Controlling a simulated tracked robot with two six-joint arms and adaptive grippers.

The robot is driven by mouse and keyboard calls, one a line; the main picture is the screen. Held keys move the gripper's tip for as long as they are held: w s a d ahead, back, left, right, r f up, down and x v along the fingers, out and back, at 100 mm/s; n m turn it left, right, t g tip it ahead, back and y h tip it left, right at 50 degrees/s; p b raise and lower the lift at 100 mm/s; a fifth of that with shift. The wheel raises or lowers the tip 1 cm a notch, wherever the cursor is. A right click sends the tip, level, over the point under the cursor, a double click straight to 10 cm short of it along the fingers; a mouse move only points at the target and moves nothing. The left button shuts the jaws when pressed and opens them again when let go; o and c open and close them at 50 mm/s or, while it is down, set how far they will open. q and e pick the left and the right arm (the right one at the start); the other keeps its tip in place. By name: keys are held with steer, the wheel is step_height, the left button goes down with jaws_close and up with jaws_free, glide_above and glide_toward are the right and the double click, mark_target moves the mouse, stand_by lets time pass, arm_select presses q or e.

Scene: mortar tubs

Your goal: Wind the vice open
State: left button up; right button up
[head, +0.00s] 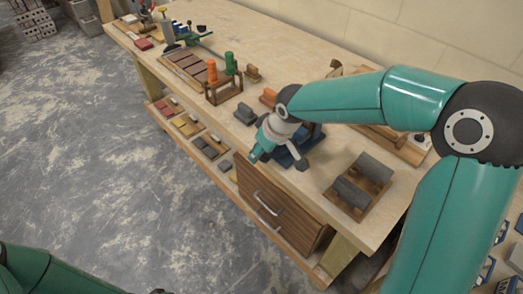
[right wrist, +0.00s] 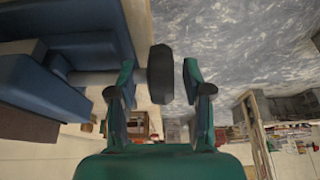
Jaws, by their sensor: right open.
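The blue vice (head: 285,159) sits at the front edge of the bench, partly hidden behind my right gripper (head: 261,150) in the head view. In the right wrist view the vice (right wrist: 62,85) fills the left side, with a grey bar by its blue blocks. A dark rounded piece (right wrist: 160,74), possibly the end of the vice's handle, shows between the fingertips of my right gripper (right wrist: 158,88). The fingers are open, with gaps to it on both sides; contact is not visible. My left arm shows at the lower left of the head view, its gripper out of frame.
Dark blocks in a wooden tray (head: 341,207) stand right of the vice. A wooden rack (head: 223,95) with orange and green-topped pieces stands to the left. Drawers (head: 275,208) lie below the bench edge. The floor (head: 110,160) in front is clear.

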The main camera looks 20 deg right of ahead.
steer(key=shift+f, duration=0.2)
jaws_close()
steer(key=shift+a, duration=0.1)
steer(key=shift+r, duration=0.1)
steer(key=shift+r+g+p, duration=0.1)
steer(key=shift+g+p, duration=0.2)
steer(key=shift+p, duration=0.4)
steer(key=g+h+p, duration=0.1)
steer(key=g+p, duration=0.1)
steer(key=p, duration=0.1)
steer(key=g+p, duration=0.2)
steer(key=p, duration=0.2)
steer(key=shift+w+h, duration=0.2)
steer(key=shift+h, duration=0.2)
steer(key=shift+g+h+p, duration=0.4)
steer(key=shift+g+p, duration=0.6)
steer(key=shift+p, duration=0.25)
